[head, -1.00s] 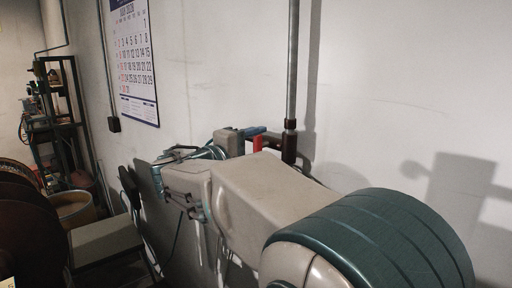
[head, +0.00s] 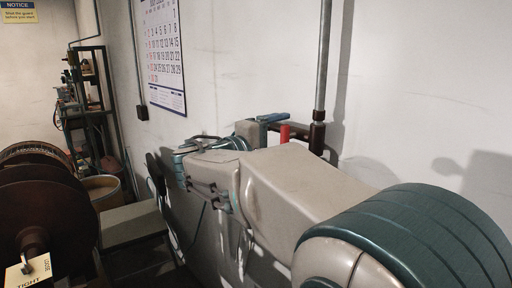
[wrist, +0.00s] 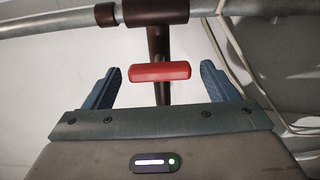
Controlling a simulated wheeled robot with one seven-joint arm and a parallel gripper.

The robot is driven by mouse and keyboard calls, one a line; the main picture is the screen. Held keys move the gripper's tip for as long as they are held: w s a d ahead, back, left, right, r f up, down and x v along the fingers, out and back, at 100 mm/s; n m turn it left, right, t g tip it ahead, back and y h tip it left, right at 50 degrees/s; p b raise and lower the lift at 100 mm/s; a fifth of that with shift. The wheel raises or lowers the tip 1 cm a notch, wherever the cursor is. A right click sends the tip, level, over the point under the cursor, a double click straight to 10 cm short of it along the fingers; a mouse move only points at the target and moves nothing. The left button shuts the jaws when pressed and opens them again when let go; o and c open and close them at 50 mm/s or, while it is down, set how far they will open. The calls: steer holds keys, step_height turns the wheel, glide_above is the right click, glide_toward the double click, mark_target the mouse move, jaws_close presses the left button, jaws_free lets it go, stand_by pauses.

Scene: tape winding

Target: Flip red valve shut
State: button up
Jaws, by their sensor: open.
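The red valve handle (wrist: 160,72) shows in the wrist view as a short bar lying crosswise in front of a dark brown stem (wrist: 159,45). The stem comes off a brown fitting (wrist: 155,12) on a grey pipe. My gripper (wrist: 160,80) is open, with one blue finger on each side of the handle and a visible gap at both ends. In the head view the red handle (head: 285,133) stands beside the brown fitting, near a blue finger of my gripper (head: 272,119). My arm hides its lower part and much of the gripper.
The grey pipe (head: 323,60) runs up the white wall close behind the gripper. Loose pale cables (wrist: 235,45) hang right of the fingers in the wrist view. A calendar (head: 163,55) hangs on the wall. Brown reels (head: 45,200) and a shelf (head: 92,100) stand at left.

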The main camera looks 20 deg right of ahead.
steer(key=v, duration=1.2)
steer(key=shift+a+b, duration=0.2)
steer(key=shift+b, duration=0.15)
steer(key=shift+s, duration=0.1)
